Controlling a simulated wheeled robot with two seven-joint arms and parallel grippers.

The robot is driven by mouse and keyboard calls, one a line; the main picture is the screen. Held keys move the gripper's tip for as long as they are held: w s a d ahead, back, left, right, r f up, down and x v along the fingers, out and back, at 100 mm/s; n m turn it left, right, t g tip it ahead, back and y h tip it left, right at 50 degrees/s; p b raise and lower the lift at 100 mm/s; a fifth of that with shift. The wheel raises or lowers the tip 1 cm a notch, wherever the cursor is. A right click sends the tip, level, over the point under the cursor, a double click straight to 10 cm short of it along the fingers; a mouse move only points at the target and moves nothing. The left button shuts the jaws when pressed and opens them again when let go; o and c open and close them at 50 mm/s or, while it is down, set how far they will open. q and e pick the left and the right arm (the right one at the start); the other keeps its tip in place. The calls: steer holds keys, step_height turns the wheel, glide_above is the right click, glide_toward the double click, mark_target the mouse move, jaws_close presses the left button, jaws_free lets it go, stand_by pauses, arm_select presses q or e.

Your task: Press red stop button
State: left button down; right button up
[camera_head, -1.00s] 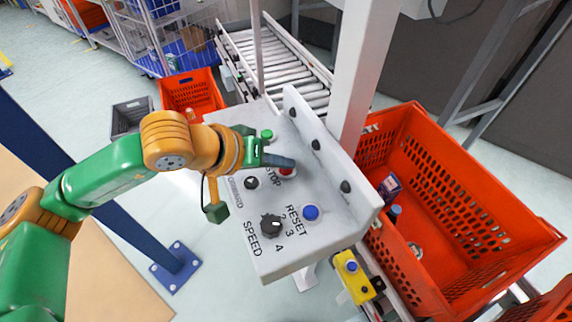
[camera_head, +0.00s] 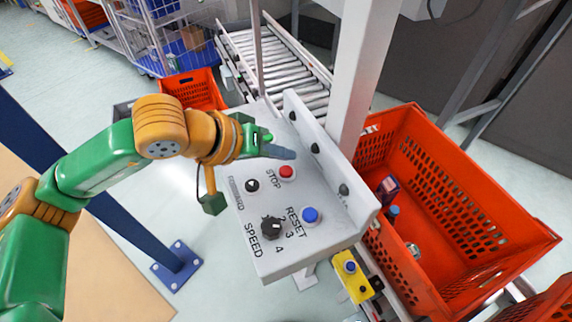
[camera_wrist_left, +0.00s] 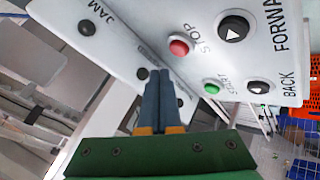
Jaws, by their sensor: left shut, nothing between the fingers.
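The red stop button (camera_head: 287,172) is on the sloped white control panel (camera_head: 302,254), beside the word STOP. It also shows in the left wrist view (camera_wrist_left: 179,46), uncovered. My left gripper (camera_head: 291,154) is shut and empty; its fingertips are just above the red button in the head picture and apart from it. In the left wrist view the closed fingers (camera_wrist_left: 158,76) point toward the panel, below and left of the red button. My right gripper is not in view.
The panel also carries a blue reset button (camera_head: 311,215), a black speed knob (camera_head: 271,228) and a green start button (camera_wrist_left: 211,88). A large orange tote (camera_head: 470,215) with a few items stands to the right. A roller conveyor (camera_head: 285,62) runs behind.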

mark_target(282, 174)
arm_select(q)
step_height(282, 174, up, 4)
steer(key=shift+f+p, duration=0.2)
steer(key=shift+p, duration=0.6)
steer(key=shift+f, duration=0.1)
